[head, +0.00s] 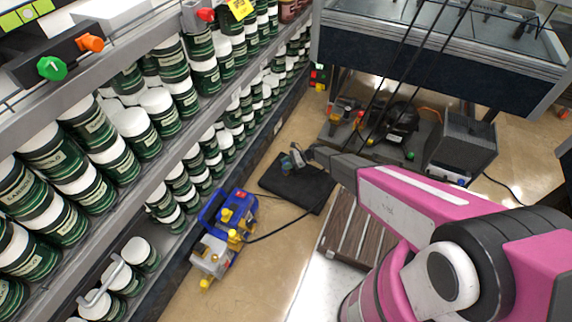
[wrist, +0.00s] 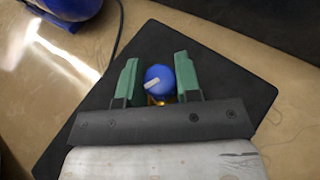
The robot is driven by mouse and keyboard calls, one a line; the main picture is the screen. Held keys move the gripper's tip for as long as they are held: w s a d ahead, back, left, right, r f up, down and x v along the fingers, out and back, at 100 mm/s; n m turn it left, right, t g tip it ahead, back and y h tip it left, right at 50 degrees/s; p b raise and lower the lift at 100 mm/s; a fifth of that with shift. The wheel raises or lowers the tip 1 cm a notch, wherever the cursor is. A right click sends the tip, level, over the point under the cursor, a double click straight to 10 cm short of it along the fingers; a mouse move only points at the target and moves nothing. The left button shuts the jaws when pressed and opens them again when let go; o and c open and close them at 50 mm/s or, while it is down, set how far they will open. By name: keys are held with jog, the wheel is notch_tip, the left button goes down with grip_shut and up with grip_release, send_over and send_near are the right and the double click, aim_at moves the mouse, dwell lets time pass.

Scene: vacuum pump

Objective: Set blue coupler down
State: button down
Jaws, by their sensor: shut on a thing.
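The blue coupler (wrist: 160,77) shows in the wrist view as a round blue knob with a pale bar on it and a yellowish part below. My gripper (wrist: 157,72) is shut on it, with green fingers on either side. Behind it lies a black mat (wrist: 225,85); I cannot tell whether the coupler touches it. In the head view my gripper (head: 293,157) is over the far part of the black mat (head: 308,193), and the coupler is too small there to make out clearly.
A blue, grey and yellow pump (head: 212,255) stands on the floor left of the mat, with a black hose running toward it. Shelves of green-and-white cans (head: 120,150) line the left. A slatted wooden platform (head: 350,228) and a dark bench (head: 440,75) are to the right.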

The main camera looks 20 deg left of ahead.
jog(key=c, duration=0.8)
grip_release()
jog(key=shift+f, duration=0.1)
jog(key=shift+r, duration=0.2)
jog(key=v, duration=1.2)
